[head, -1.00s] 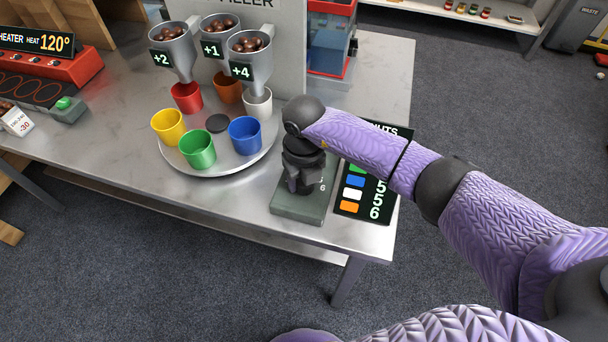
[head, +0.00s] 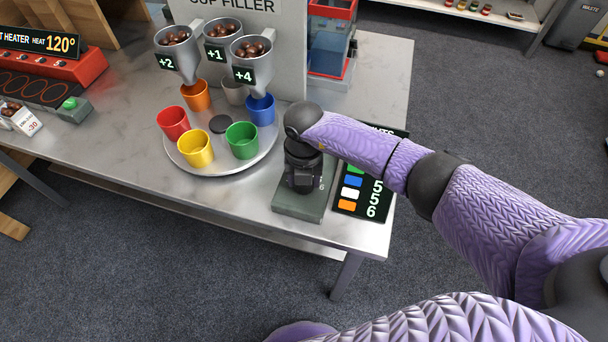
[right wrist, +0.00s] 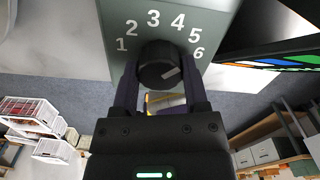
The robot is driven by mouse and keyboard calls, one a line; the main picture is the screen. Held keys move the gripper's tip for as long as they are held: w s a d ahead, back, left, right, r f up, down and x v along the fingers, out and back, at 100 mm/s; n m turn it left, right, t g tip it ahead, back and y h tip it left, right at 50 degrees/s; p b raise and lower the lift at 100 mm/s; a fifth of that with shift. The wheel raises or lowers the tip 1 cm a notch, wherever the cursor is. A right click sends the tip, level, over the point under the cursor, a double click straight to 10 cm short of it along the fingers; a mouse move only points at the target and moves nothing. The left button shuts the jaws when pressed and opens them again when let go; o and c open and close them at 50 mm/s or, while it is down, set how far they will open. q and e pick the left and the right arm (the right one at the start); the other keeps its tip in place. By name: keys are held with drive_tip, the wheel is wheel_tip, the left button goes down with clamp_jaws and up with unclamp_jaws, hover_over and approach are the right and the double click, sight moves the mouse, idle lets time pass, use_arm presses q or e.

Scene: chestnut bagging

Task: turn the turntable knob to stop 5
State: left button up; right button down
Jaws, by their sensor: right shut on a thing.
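The turntable knob (right wrist: 157,65) is black and round on a grey-green box (head: 300,205). Its pale pointer mark faces right, roughly toward the 6 of the printed numbers 1 to 6; the exact stop is hard to tell. My right gripper (right wrist: 158,100) is shut on the knob, a finger on each side. In the head view my right gripper (head: 303,178) hides the knob. The round turntable (head: 215,163) carries red (head: 173,122), yellow (head: 196,148), green (head: 242,140), blue (head: 261,109), white (head: 233,92) and orange (head: 196,96) cups. My left gripper is out of view.
The funnels stand over the back cups: +2 (head: 180,58) over orange, +1 (head: 220,50) over white, +4 (head: 250,62) over blue. A dark order board (head: 362,205) lies right of the knob box. A red heater (head: 62,68) stands at the left.

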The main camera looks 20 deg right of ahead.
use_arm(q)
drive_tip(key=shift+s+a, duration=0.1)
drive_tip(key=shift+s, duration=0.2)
use_arm(e)
drive_tip(key=shift+c, duration=0.5)
unclamp_jaws()
wheel_tip(320, 180, up, 9)
drive_tip(key=p, duration=0.3)
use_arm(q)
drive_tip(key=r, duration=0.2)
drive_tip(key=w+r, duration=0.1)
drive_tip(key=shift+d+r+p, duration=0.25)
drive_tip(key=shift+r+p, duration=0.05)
use_arm(e)
drive_tip(key=shift+r, duration=0.45)
